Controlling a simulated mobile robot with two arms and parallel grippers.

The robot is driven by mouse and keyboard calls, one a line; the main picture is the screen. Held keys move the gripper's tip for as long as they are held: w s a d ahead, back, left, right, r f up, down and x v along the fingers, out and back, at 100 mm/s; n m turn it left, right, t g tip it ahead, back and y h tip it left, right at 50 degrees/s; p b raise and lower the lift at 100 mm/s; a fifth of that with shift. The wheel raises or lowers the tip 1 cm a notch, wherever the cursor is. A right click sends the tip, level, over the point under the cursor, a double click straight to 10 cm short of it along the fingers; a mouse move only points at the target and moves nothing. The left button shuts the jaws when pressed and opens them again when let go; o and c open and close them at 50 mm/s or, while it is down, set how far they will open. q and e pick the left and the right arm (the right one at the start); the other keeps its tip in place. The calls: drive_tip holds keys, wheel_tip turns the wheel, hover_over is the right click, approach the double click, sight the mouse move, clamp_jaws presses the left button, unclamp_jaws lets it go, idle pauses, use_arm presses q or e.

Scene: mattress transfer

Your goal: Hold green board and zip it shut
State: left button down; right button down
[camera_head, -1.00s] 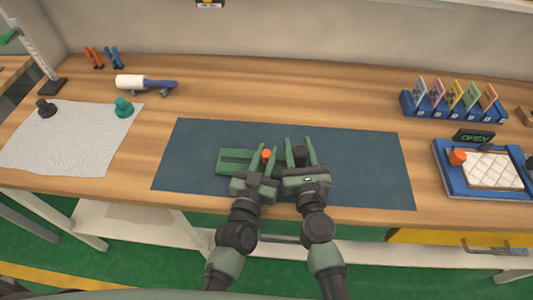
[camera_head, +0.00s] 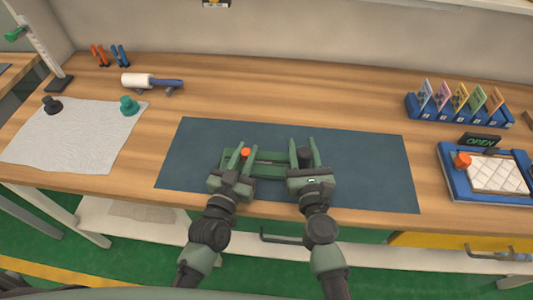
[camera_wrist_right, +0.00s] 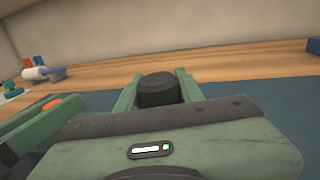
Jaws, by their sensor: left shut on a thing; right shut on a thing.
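The green board (camera_head: 268,158) lies flat on the dark blue mat (camera_head: 365,170), partly hidden behind my grippers. A black knob (camera_head: 304,153) stands at its right end, and an orange knob (camera_head: 245,152) stands towards its left end. My right gripper (camera_head: 302,143) is shut on the black knob; in the right wrist view the black knob (camera_wrist_right: 157,88) sits between its fingers. My left gripper (camera_head: 239,151) is shut on the orange knob. The orange knob (camera_wrist_right: 52,103) also shows at the left of the right wrist view.
A white cloth (camera_head: 70,140) with black and teal knobs lies at the left. A white roller (camera_head: 138,80) is behind it. A blue card rack (camera_head: 450,112) and a blue tray (camera_head: 450,175) with a white quilted pad stand at the right. The mat's right side is clear.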

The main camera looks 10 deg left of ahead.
sight(228, 161)
use_arm(q)
drive_tip(key=a, duration=0.5)
use_arm(e)
drive_tip(key=shift+r, duration=0.1)
use_arm(q)
drive_tip(key=shift+a, duration=0.1)
use_arm(e)
drive_tip(key=shift+d, duration=0.1)
use_arm(q)
drive_tip(key=c, duration=1.2)
unclamp_jaws()
drive_tip(key=shift+s, duration=0.3)
drive_tip(key=s, duration=0.3)
drive_tip(key=s+a, duration=0.1)
drive_tip(key=s, duration=0.3)
drive_tip(key=s+a, duration=0.1)
drive_tip(key=s, duration=0.3)
drive_tip(key=shift+a, duration=0.15)
